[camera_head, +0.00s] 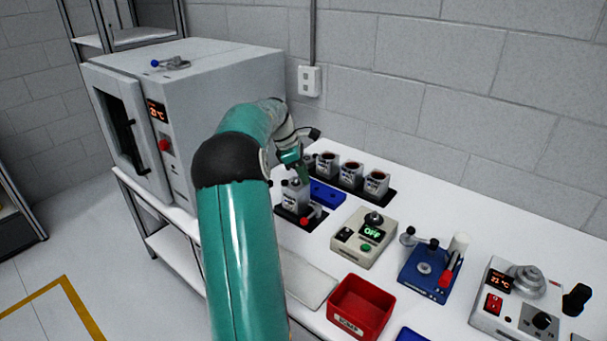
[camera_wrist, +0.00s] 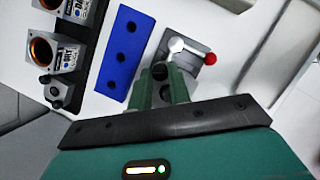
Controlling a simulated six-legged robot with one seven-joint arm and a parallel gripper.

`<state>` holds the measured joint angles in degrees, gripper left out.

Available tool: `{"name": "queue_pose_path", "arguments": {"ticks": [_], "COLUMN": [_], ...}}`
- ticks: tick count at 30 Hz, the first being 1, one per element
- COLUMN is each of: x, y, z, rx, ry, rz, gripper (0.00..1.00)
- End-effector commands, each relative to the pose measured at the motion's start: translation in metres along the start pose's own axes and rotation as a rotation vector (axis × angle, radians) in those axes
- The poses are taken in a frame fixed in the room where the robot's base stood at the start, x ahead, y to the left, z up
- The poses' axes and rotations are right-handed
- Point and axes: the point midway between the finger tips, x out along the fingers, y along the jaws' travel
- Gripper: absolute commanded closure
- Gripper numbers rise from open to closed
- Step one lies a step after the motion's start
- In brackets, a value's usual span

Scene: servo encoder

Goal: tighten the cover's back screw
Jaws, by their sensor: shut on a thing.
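A grey servo unit (camera_head: 295,196) stands in a dark fixture with a red-knobbed lever (camera_head: 305,221), on the white bench beside the oven. My gripper (camera_head: 298,172) reaches down from above onto the top of this unit. In the wrist view my gripper's green fingers (camera_wrist: 166,84) are shut on a small dark knob-like piece (camera_wrist: 160,71), which looks like the cover's back screw. The lever's red knob (camera_wrist: 210,58) shows just beyond the fingers. Most of the unit and its cover is hidden by the fingers and palm in the wrist view.
A blue block with holes (camera_head: 327,193) lies close beside the fixture. Several grey units with copper-coloured insides (camera_head: 350,173) stand in a dark rack behind it. A power box reading OFF (camera_head: 363,236), a red bin (camera_head: 360,307) and a blue fixture (camera_head: 428,270) are to the right.

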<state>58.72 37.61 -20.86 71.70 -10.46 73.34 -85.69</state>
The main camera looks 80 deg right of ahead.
Motion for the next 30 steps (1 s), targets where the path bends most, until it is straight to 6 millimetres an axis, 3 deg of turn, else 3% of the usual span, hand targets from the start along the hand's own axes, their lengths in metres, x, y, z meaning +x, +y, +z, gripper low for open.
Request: {"name": "queue_pose_path", "arguments": {"ticks": [15,30], "x": [-0.0003,-0.0006], "y": [0.0045,0.005], "z": [0.0004,0.0011], "rx": [0.378,0.48], "ry": [0.002,0.002], "rz": [-0.155,-0.197], "gripper": [1.0,1.0]}}
